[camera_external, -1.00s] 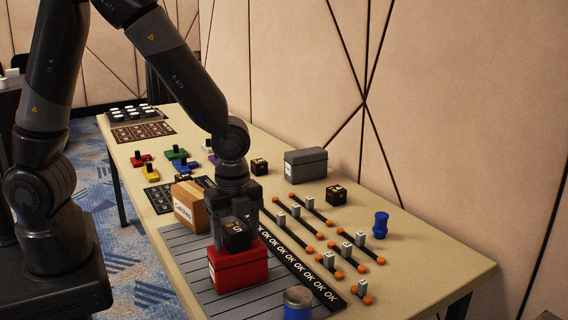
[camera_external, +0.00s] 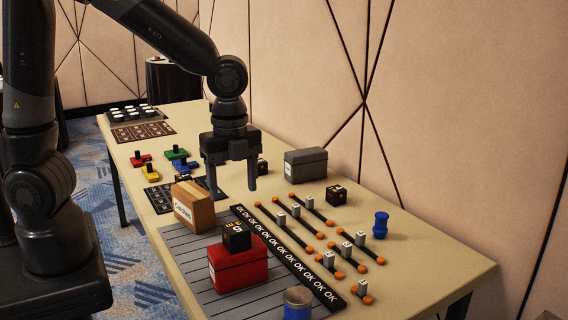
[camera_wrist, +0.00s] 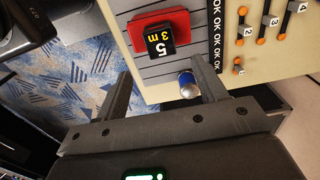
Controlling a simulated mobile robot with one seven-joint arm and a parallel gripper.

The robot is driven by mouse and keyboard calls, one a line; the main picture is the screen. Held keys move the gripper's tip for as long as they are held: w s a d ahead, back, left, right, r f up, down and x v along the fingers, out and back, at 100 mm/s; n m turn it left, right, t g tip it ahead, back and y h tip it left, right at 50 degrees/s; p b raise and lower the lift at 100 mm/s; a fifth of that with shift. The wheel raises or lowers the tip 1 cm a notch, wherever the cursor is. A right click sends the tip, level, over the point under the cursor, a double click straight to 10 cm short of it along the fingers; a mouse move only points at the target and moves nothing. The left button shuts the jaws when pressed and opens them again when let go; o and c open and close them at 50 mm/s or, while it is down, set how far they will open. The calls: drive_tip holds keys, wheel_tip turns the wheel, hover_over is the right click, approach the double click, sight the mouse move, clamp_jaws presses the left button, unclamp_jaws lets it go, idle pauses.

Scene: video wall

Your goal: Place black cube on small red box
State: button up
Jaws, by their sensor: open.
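A black cube (camera_external: 237,237) with orange and white markings sits on top of the small red box (camera_external: 238,268), which stands on the grey lined mat. In the wrist view the black cube (camera_wrist: 160,40) rests on the red box (camera_wrist: 140,25), showing a "5" and "3 m". My gripper (camera_external: 232,193) is open and empty, raised above the table behind the red box and apart from the cube. Its fingers also show in the wrist view (camera_wrist: 163,85), with nothing between them.
A cardboard box (camera_external: 196,208) stands left of the red box, and a blue can (camera_external: 297,302) stands in front. Sliders with numbered grey blocks, a blue spool (camera_external: 380,225), a grey box (camera_external: 306,165) and another black cube (camera_external: 336,194) occupy the right side.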

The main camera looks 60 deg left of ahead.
drive_tip(key=s+a+r+n+t, duration=0.2)
drive_tip(key=s+a+r+n, duration=0.4)
drive_tip(key=a+n, duration=0.2)
drive_tip(key=s+a+r+n+t, duration=0.3)
drive_tip(key=s+a+r+n, duration=0.3)
drive_tip(key=n, duration=0.4)
drive_tip(key=shift+a+r+t, duration=0.3)
drive_tip(key=shift+a+r, duration=0.25)
drive_tip(key=shift+a, duration=0.7)
